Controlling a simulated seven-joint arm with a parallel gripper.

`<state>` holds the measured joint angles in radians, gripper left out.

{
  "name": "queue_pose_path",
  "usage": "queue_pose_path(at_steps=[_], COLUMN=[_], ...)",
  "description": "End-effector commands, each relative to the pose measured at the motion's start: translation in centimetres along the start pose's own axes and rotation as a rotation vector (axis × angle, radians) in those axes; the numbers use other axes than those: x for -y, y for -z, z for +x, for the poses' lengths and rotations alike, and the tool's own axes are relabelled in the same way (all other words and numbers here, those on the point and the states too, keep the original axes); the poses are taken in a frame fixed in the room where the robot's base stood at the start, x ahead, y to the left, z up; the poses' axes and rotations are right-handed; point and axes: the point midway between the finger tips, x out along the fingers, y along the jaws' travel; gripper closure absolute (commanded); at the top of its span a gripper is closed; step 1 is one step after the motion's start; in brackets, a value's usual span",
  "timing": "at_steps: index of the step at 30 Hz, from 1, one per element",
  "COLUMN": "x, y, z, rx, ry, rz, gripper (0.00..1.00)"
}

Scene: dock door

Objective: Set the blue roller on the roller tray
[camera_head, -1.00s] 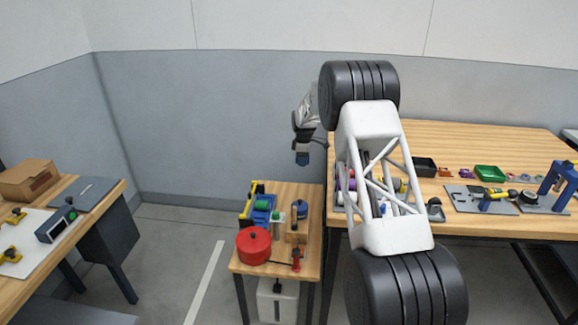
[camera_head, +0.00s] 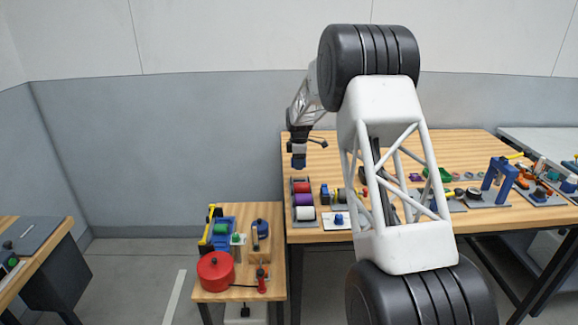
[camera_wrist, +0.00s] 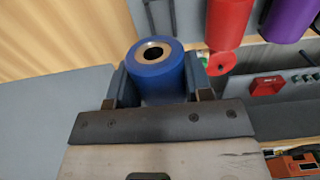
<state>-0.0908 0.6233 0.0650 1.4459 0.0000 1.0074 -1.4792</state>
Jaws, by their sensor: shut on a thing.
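My gripper (camera_head: 298,150) is shut on the blue roller (camera_wrist: 157,75). In the wrist view the roller sits between the two fingers, with its round end and centre hole facing the camera. In the head view the roller (camera_head: 299,162) hangs below the gripper, over the left part of the large wooden table. The roller tray (camera_head: 302,180) is at that table's left edge, just below the gripper in the picture. It carries a red roller (camera_head: 300,187), a purple roller (camera_head: 302,200) and a white roller (camera_head: 304,213). The height above the tray is hard to tell.
A white plate with a blue part (camera_head: 338,220) lies right of the tray. A lower wooden table (camera_head: 240,284) with a red pot (camera_head: 215,271) and a blue bin stands front left. Further right are a green bin and a blue press frame (camera_head: 501,178). My arm hides the table's middle.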

Motion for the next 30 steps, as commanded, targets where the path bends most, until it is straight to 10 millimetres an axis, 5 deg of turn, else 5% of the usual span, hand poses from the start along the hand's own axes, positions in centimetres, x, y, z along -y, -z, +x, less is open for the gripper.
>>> queue_pose_path(at_steps=[17, 30], x=[0.4, 0.5], y=[-0.7, -0.7], z=[-0.5, 1.0], rx=[0.0, 0.0], ry=[0.0, 0.002], rz=[-0.001, 0.0], gripper=[0.82, 0.82])
